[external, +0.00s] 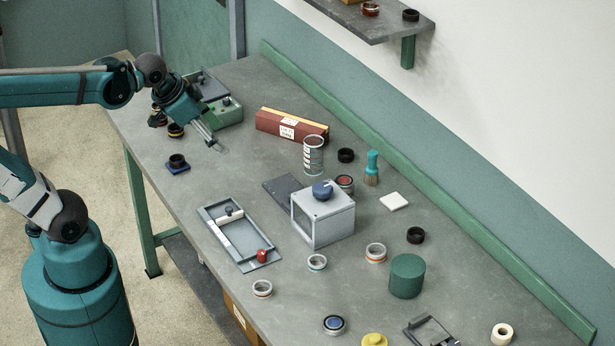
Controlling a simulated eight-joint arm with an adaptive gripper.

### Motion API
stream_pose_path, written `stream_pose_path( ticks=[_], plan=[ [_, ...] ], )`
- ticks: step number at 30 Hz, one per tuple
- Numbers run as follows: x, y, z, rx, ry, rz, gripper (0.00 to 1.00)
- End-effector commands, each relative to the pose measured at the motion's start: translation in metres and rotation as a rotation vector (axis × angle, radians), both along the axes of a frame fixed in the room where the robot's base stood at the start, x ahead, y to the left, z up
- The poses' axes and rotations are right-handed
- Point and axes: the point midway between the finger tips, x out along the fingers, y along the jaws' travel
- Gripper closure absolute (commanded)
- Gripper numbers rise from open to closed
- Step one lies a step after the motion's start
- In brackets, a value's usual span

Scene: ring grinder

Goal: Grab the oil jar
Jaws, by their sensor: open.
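No thing in view is clearly marked as the oil jar. One candidate is a plain green cylinder (407,277) standing on the right part of the bench. Another is a tall clear or silvery cylinder with banded sides (313,156) near the middle, beside the red box. My gripper (215,144) is over the far left part of the bench, its fingers pointing down and right. It is open, with nothing seen between the fingers. It is well apart from both cylinders.
A grey box with a blue knob (328,222) stands mid-bench, beside a framed tray (240,234). A red box (290,127), a teal brush (372,168) and several small rings lie around. A green device (224,112) sits beside my gripper. A green rail (420,185) edges the back.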

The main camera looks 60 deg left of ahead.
Motion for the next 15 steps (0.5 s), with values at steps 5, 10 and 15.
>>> stream_pose_path(
  ticks=[5, 10, 15],
  plan=[
    [0.026, 0.006, 0.006, 0.056, 0.035, -0.083, 0.49],
    [0.050, 0.012, 0.008, 0.107, 0.070, -0.166, 0.49],
    [0.074, 0.018, 0.009, 0.153, 0.104, -0.251, 0.49]
  ],
)
